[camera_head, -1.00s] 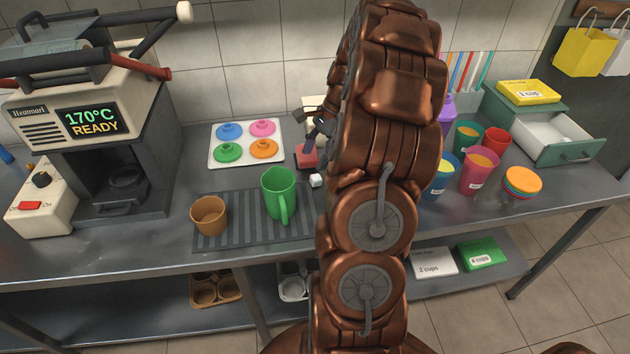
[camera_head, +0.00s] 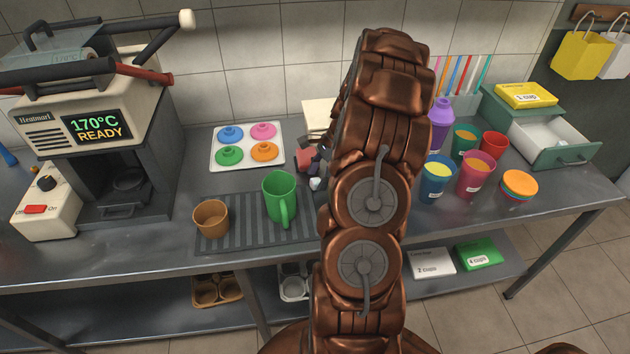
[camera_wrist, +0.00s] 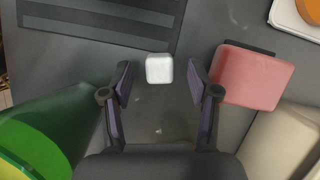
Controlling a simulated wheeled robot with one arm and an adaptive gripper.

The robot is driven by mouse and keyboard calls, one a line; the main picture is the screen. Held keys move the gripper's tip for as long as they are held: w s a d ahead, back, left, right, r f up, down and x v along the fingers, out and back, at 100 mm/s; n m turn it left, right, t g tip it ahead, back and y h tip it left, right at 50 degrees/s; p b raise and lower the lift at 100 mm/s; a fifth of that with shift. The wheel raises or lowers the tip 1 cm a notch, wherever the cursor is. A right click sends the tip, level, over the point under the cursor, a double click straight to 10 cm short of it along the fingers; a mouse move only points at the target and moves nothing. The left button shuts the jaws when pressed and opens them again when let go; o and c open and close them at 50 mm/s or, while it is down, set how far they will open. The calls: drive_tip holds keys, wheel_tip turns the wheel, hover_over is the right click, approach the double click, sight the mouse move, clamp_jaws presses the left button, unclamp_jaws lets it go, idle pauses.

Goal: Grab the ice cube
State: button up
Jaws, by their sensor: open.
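The ice cube (camera_wrist: 159,68) is a small white block with rounded edges, lying on the grey counter in the wrist view. It also shows in the head view (camera_head: 315,184), just right of the green mug. My gripper (camera_wrist: 160,84) is open and empty. Its two fingers stand on the left and right of the cube, with a gap on each side. I cannot tell how far above the counter the fingertips are. In the head view my gripper is mostly hidden by my arm.
A red block (camera_wrist: 253,76) lies close to the right finger. The green mug (camera_head: 279,195) stands near the cube on a dark striped mat (camera_head: 245,232), with a brown cup (camera_head: 210,218) beside it. A white tray (camera_head: 218,163) of coloured lids lies behind. Several cups stand right of my arm.

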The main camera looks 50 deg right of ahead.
drive_tip(key=shift+w+a+f, duration=0.1)
drive_tip(key=shift+f, duration=0.3)
drive_tip(key=shift+c, duration=0.4)
drive_tip(key=c, duration=0.9)
